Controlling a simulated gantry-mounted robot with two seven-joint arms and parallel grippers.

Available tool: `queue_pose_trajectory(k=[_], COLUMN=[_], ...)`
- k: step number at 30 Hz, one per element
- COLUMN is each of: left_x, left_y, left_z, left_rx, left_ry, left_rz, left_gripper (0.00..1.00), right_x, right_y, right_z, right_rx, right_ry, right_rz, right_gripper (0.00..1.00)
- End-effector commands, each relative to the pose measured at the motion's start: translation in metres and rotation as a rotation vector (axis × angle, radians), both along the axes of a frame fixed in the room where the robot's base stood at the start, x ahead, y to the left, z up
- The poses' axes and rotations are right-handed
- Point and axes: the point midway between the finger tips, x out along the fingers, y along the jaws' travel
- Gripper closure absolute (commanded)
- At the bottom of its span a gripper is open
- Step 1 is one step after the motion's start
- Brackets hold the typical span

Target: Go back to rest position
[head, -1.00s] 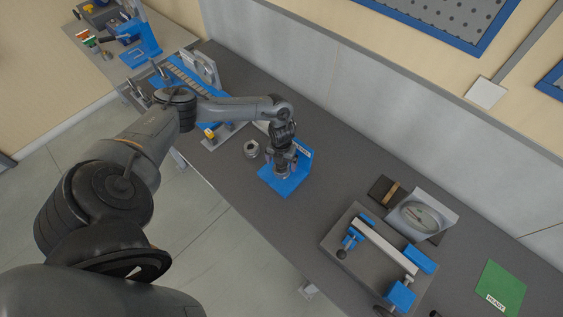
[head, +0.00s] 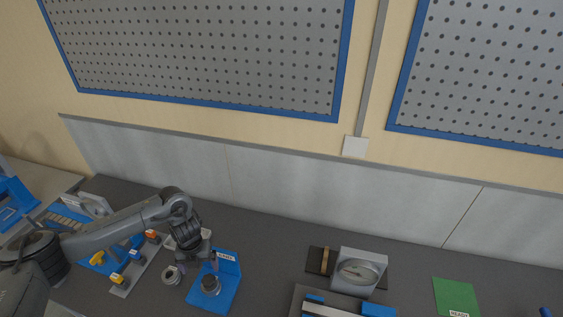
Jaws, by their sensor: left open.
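My left arm comes in from the lower left, and my left gripper (head: 197,266) points down with its jaws open and nothing between them. It is just behind and above a dark metal cylinder (head: 210,285). The cylinder stands upright on a blue L-shaped stand (head: 222,295) with a white label on its back plate. The fingertips look clear of the cylinder, though the gap is hard to judge. My right gripper is not in view.
A metal ring (head: 171,275) lies left of the stand. Blue fixtures with small coloured blocks (head: 122,268) are further left. The wall with pegboards (head: 200,50) rises behind.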

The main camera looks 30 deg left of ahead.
Motion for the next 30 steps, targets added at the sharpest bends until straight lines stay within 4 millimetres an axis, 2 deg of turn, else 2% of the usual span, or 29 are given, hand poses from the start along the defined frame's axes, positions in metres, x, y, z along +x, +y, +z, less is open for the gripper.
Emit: queue_pose_trajectory(k=[2, 4, 7, 8, 11, 12, 14, 15, 17, 19, 21, 23, 24, 26, 28, 30], left_x=[-0.017, -0.034, -0.067, -0.078, -0.111, -0.122, -0.138, -0.146, -0.157, -0.164, -0.164, -0.155, -0.146, -0.129, -0.110, -0.099], left_y=[-0.007, -0.023, -0.062, -0.078, -0.142, -0.171, -0.214, -0.244, -0.288, -0.341, -0.388, -0.417, -0.428, -0.429, -0.406, -0.367], left_z=[-0.013, -0.030, -0.057, -0.064, -0.084, -0.089, -0.093, -0.093, -0.089, -0.076, -0.053, -0.028, -0.009, 0.021, 0.052, 0.076], left_rx=[-0.011, -0.034, -0.099, -0.125, -0.237, -0.286, -0.358, -0.405, -0.474, -0.554, -0.626, -0.672, -0.692, -0.700, -0.674, -0.622], left_ry=[0.042, 0.088, 0.161, 0.181, 0.221, 0.221, 0.210, 0.193, 0.159, 0.105, 0.035, -0.030, -0.073, -0.131, -0.186, -0.220], left_rz=[-0.008, -0.022, -0.051, -0.064, -0.100, -0.108, -0.112, -0.104, -0.073, 0.002, 0.133, 0.296, 0.432, 0.675, 1.011, 1.329], left_gripper=[0.06, 0.06, 0.06, 0.06, 0.06, 0.06, 0.06, 0.06, 0.06, 0.06, 0.06, 0.06, 0.06, 0.06, 0.06, 0.06], right_x=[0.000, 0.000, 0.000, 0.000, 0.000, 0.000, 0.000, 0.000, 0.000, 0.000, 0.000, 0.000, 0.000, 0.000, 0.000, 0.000], right_y=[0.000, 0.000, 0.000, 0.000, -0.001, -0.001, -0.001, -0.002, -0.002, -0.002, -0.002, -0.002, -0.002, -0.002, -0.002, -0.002], right_z=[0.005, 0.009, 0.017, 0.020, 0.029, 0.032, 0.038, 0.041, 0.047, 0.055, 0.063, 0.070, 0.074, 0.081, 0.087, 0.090], right_rx=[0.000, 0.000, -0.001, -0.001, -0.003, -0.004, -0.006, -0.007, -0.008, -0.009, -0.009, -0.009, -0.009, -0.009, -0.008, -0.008], right_ry=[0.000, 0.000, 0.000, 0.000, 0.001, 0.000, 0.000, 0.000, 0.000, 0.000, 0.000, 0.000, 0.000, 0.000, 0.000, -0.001], right_rz=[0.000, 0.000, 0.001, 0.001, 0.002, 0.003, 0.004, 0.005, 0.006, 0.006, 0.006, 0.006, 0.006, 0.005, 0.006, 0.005], right_gripper=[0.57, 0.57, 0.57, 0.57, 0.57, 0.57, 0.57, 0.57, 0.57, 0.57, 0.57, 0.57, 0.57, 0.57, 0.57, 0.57])
